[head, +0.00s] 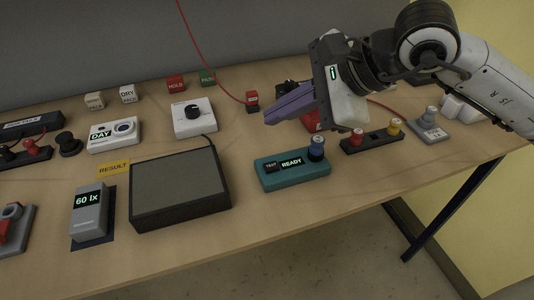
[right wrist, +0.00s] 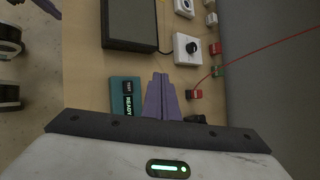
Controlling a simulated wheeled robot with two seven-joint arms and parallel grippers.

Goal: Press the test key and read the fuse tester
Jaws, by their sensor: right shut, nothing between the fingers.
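The fuse tester is a teal box (head: 292,172) on the front right of the table. Its dark TEST key (head: 271,167) is on the left of its top, beside a lit display (head: 291,161) reading READY. In the right wrist view the tester (right wrist: 117,97) lies left of the fingers. My right gripper (head: 270,118) is shut and empty, raised above and behind the tester, apart from it.
A dark flat panel box (head: 182,187) stands left of the tester, with a RESULT label (head: 114,169) and a meter reading 60 lx (head: 88,212) beyond. A block with red and yellow terminals (head: 372,140) is to the right. A white dial box (head: 194,118) stands behind.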

